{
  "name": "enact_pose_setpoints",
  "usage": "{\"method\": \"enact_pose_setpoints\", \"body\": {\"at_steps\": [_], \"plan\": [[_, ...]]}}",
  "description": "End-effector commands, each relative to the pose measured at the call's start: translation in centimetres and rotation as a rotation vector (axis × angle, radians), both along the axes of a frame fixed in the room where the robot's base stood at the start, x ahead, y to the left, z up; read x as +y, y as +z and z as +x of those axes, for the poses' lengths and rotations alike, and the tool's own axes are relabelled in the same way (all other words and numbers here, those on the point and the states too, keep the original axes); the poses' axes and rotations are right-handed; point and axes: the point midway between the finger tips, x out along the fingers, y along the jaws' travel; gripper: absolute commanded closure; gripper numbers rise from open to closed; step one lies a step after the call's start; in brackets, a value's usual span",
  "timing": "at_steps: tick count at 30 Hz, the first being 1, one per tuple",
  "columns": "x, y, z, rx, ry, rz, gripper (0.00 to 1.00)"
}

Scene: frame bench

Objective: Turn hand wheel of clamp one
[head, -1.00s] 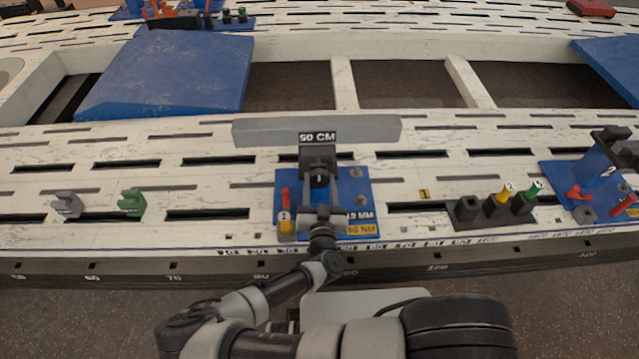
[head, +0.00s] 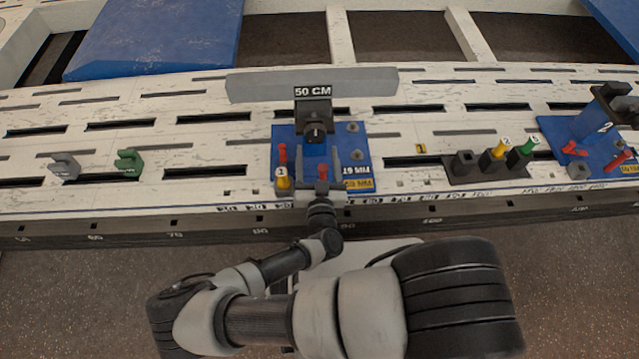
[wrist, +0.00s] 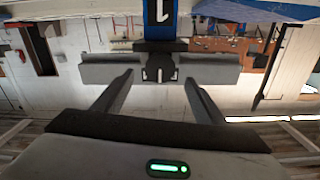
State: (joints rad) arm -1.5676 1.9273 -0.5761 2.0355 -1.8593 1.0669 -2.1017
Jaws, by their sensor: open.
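Clamp one has a blue base (head: 355,172) on the white slotted bench, with a blue post marked 1 (wrist: 160,14) and a dark head (head: 313,112). Its dark round hand wheel (head: 315,132) faces me. In the wrist view the wheel (wrist: 160,73) carries a pale mark and sits centred between the fingertips. My gripper (head: 320,155) is open and empty in front of the post, with one finger on each side. It also shows in the wrist view (wrist: 159,78). The fingertips look just short of the wheel; contact cannot be told.
A grey 50 CM bar (head: 350,84) lies behind the clamp. A yellow-capped peg (head: 283,178) and red pegs stand close to my gripper. A dark holder (head: 480,167) with yellow and green pegs and clamp two (head: 590,140) are to the right. Grey and green hooks are left.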

Motion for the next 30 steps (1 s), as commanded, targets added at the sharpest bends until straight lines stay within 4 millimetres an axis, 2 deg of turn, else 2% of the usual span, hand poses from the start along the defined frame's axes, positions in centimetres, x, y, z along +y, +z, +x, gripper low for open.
{"method": "enact_pose_setpoints", "body": {"at_steps": [1,6,13,19,30], "plan": [[0.1,0.1,-1.3,0.002,0.002,0.000,0.35],[0.0,0.1,-5.5,0.002,0.001,-0.001,0.35],[0.0,0.0,-9.6,0.001,0.000,-0.001,0.35],[-0.1,0.0,-11.1,0.000,0.000,-0.002,0.35],[-0.1,0.0,-11.2,0.000,0.000,-0.002,0.35]]}}
